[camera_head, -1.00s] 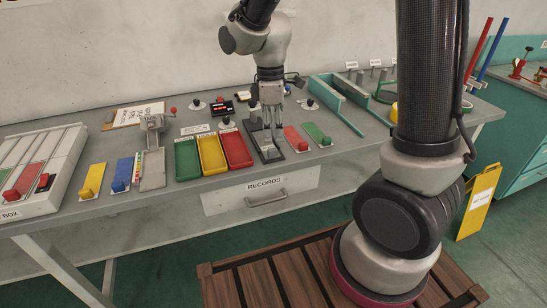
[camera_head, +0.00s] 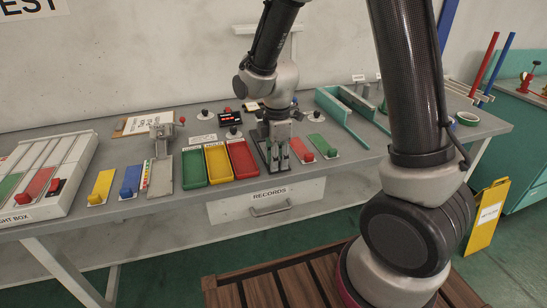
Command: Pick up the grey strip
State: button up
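My gripper (camera_head: 279,158) points straight down over a dark plate (camera_head: 262,147) on the grey bench, right of the red tray. Its two fingertips are low, close to the plate's surface. The fingers are small and close together here, and I cannot tell whether anything is between them. I cannot make out a grey strip for certain at the plate, as the gripper covers much of it.
Green (camera_head: 194,170), yellow (camera_head: 218,165) and red (camera_head: 242,160) trays stand left of my gripper. Red (camera_head: 306,143) and green (camera_head: 323,147) blocks on plates stand close on its right. A teal channel (camera_head: 345,112) lies behind. The RECORDS drawer (camera_head: 268,204) is below.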

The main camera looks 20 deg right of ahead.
grip_shut()
